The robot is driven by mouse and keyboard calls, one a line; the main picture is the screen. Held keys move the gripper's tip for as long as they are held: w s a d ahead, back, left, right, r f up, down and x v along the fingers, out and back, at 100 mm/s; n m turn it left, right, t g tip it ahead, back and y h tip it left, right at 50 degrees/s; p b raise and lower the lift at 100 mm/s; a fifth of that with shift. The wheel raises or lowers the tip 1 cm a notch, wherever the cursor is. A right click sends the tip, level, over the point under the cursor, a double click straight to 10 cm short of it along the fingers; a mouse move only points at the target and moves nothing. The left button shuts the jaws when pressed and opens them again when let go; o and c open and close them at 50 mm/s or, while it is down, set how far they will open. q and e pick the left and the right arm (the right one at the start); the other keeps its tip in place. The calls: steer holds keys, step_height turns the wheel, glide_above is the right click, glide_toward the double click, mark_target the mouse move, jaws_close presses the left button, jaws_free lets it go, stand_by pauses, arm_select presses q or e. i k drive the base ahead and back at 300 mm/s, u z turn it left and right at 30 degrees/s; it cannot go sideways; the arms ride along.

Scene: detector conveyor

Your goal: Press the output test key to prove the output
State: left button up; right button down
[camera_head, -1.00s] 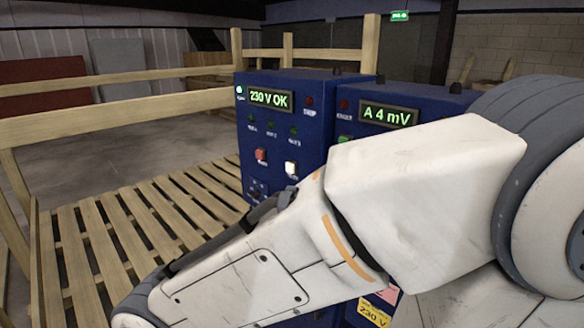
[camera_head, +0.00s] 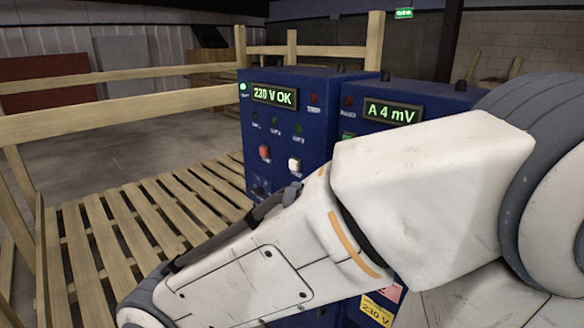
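Two blue control boxes stand side by side. The left box (camera_head: 285,210) has a lit display (camera_head: 274,95) reading 230 V OK, a lit green lamp (camera_head: 243,87), a dark red lamp (camera_head: 314,99) and a row of dim green lamps. Below sit a red key (camera_head: 265,152) and a white key (camera_head: 294,164). Small labels are unreadable, so I cannot tell which key is the output test key. Neither gripper shows.
A slatted wooden deck (camera_head: 160,215) lies left of the boxes, with a wooden railing (camera_head: 120,105) behind and beside it. A yellow 230 V label (camera_head: 376,311) shows below my arm. Open concrete floor lies beyond the railing.

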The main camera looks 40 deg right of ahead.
mark_target(293, 164)
steer(key=u, duration=1.25)
steer(key=i, duration=1.05)
steer(key=z, duration=2.9)
